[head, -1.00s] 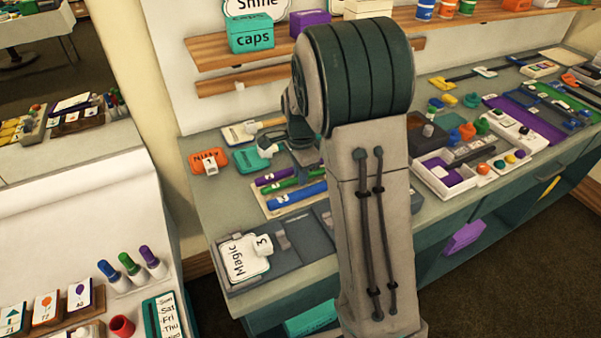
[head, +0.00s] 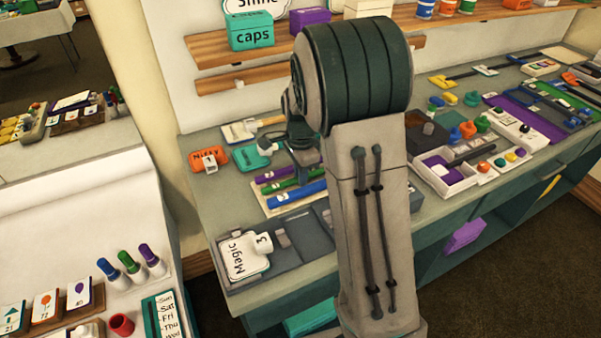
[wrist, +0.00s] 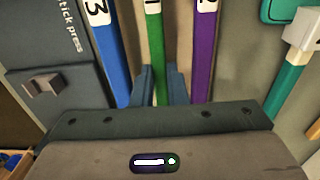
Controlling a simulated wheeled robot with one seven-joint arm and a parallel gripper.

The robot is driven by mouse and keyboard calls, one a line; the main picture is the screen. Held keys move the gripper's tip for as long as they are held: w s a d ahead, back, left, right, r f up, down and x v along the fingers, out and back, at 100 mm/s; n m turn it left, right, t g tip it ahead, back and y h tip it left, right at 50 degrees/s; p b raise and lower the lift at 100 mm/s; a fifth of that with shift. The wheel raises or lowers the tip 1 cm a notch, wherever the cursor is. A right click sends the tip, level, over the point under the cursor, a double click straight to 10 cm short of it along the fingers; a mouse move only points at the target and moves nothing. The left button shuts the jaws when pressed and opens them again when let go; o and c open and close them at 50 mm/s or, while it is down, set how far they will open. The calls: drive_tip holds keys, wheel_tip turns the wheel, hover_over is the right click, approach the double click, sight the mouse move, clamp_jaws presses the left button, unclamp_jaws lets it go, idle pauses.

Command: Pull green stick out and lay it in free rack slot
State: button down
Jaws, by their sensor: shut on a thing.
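The green stick (head: 284,187) lies between the purple stick (head: 272,177) and the blue stick (head: 297,195) on a pale rack (head: 268,211), lined up with both. In the wrist view the green stick (wrist: 155,45) runs between the two fingers of my gripper (wrist: 160,88), which is shut on it. The blue stick (wrist: 106,40), marked 3, is left of it there, and the purple stick (wrist: 203,50) is right. My gripper (head: 308,168) is partly hidden by my arm in the head view. I cannot tell whether the green stick touches the slot bottom.
A grey stick press (wrist: 45,60) stands beside the blue stick. A white Magic bottle (head: 243,254) lies in front of the rack. An orange Nifty piece (head: 207,160) and a teal piece (head: 250,157) lie behind it. A teal-handled brush (wrist: 290,80) is at the right in the wrist view.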

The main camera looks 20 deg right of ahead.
idle(0.4)
drive_tip(key=c, duration=1.4)
unclamp_jaws()
drive_tip(key=shift+c, duration=1.4)
drive_tip(key=shift+r+p, duration=3.15)
drive_tip(key=shift+r, duration=0.85)
